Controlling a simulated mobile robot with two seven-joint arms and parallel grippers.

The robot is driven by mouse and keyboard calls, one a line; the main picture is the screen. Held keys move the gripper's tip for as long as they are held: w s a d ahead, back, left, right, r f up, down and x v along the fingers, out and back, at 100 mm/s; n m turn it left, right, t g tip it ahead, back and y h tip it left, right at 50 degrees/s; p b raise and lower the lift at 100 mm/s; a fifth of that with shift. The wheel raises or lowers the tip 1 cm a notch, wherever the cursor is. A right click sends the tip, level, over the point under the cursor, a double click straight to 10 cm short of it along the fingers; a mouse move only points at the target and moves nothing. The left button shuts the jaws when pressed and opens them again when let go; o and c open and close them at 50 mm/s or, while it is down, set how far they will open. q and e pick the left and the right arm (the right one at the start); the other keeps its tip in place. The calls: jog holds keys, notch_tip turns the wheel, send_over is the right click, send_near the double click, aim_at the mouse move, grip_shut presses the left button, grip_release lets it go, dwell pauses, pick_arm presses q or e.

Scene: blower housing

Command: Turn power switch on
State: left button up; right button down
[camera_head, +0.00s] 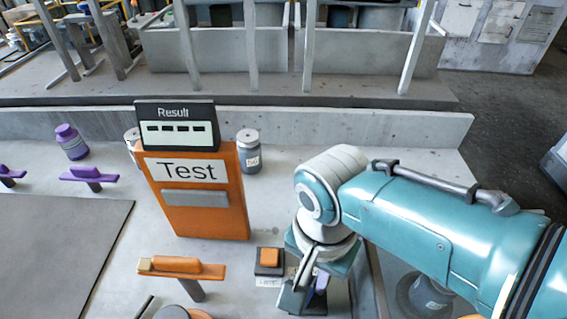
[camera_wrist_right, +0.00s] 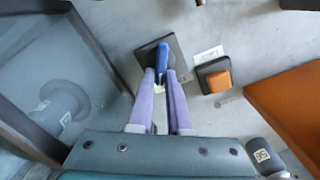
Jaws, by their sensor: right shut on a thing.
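The power switch appears to be the blue lever (camera_wrist_right: 162,58) standing on a dark square base (camera_wrist_right: 176,48) in the right wrist view. My right gripper (camera_wrist_right: 160,78) has its two purple fingers on either side of the lever's near end and is shut on it. In the head view my right gripper (camera_head: 312,284) points down at the table at lower centre, and the arm mostly hides the switch there. The switch's on or off marking cannot be read. My left gripper is not in view.
An orange button on a black base (camera_head: 270,258) sits just left of my right gripper. Behind it stands the orange Test box (camera_head: 200,215) with a Result display (camera_head: 176,132). An orange-topped post (camera_head: 180,267) stands at front left. A grey mat (camera_head: 60,255) lies farther left.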

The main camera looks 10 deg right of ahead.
aim_at(314, 282)
dwell(0.3)
jog(key=c, duration=0.9)
grip_release()
jog(key=shift+o, duration=0.2)
jog(key=shift+r, duration=0.1)
jog(key=shift+r+p, duration=0.35)
jog(key=shift+r, duration=0.05)
notch_tip(314, 282, up, 8)
jog(key=p, duration=0.4)
jog(key=shift+f, duration=0.15)
jog(key=shift+d+r+p, duration=0.1)
jog(key=shift+r+p, duration=0.25)
jog(key=shift+r, duration=0.3)
